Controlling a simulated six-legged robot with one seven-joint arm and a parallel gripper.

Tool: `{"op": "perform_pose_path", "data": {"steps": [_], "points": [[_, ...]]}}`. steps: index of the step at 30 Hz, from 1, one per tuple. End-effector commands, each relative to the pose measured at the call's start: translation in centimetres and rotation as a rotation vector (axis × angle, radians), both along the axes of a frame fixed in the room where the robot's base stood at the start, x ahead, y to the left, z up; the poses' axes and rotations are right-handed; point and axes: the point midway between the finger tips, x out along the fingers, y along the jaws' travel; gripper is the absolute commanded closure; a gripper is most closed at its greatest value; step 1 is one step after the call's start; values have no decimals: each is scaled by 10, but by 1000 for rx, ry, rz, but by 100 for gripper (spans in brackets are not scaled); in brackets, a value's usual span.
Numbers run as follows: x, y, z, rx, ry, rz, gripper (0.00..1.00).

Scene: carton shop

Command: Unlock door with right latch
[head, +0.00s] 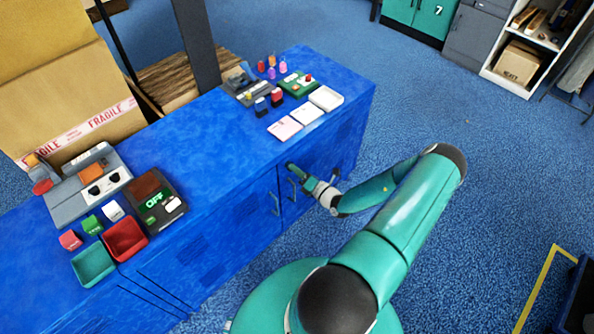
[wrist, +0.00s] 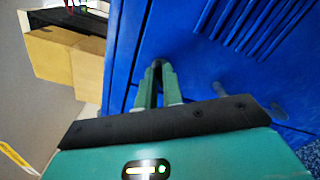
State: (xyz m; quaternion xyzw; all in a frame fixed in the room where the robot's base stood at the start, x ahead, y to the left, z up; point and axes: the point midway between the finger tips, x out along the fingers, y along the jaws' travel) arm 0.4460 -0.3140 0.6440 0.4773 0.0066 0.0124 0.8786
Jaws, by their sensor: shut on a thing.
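The blue cabinet (head: 345,125) has a long front with doors below its top. My gripper (head: 291,168) is at the upper part of the cabinet front, just below the top edge. In the wrist view its two green fingers (wrist: 158,72) are close together at the blue door face (wrist: 190,60). They are shut on a small dark piece between the tips, which appears to be the right latch; the fingers hide most of it. Two door handles, a left one (head: 274,204) and a right one (head: 292,190), stand side by side below the gripper. The doors look closed.
A large carton (head: 70,75) stands behind. The blue floor (head: 500,180) to the right is clear.

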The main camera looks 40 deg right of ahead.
Motion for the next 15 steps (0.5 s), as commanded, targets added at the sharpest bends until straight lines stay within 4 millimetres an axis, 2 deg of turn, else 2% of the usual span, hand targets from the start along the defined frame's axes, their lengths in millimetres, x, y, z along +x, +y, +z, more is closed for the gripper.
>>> {"op": "perform_pose_path", "data": {"steps": [15], "points": [[0,0,-2,439,13,1,100]]}}
